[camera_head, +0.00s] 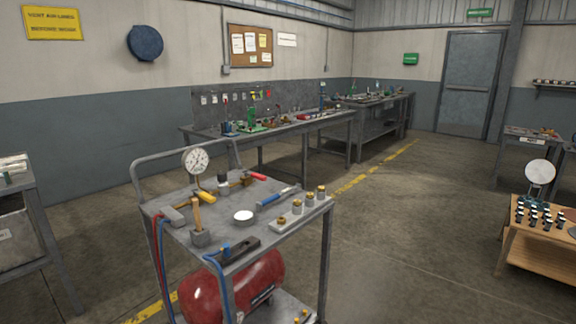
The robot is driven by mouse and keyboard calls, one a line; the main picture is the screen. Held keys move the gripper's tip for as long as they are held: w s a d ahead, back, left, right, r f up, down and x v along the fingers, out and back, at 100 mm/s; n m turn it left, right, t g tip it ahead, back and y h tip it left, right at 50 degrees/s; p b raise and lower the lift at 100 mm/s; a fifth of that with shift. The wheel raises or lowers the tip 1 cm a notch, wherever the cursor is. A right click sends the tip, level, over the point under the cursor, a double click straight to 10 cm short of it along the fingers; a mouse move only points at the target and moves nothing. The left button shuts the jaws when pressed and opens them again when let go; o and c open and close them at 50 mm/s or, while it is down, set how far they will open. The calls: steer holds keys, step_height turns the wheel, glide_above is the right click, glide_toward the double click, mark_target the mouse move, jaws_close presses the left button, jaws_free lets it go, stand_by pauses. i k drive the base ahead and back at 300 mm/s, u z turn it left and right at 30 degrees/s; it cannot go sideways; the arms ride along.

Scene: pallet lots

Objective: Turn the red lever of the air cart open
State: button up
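The air cart (190,262) stands in the lower middle, a grey metal cart with a push handle at its left end. A red lever (258,177) shows near the back edge of its top, beside a brass fitting (241,182). The lever looks roughly in line with the fitting, but it is too small to tell its exact turn. A yellow lever (206,197) sits nearer, below a round white gauge (196,160). A red air tank (245,285) lies under the top. My gripper is not in view.
The cart top also holds a hammer (198,225), a white round dish (244,216), a blue-handled tool (275,197) and several brass fittings. Blue and red hoses hang at its left. Workbenches (285,129) stand behind. The floor right of the cart (400,230) is clear.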

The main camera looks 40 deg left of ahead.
mark_target(260, 178)
steer(key=u, duration=0.25)
steer(key=i, duration=1.4)
steer(key=u, duration=1.3)
steer(key=i, duration=0.9)
steer(key=u, duration=1)
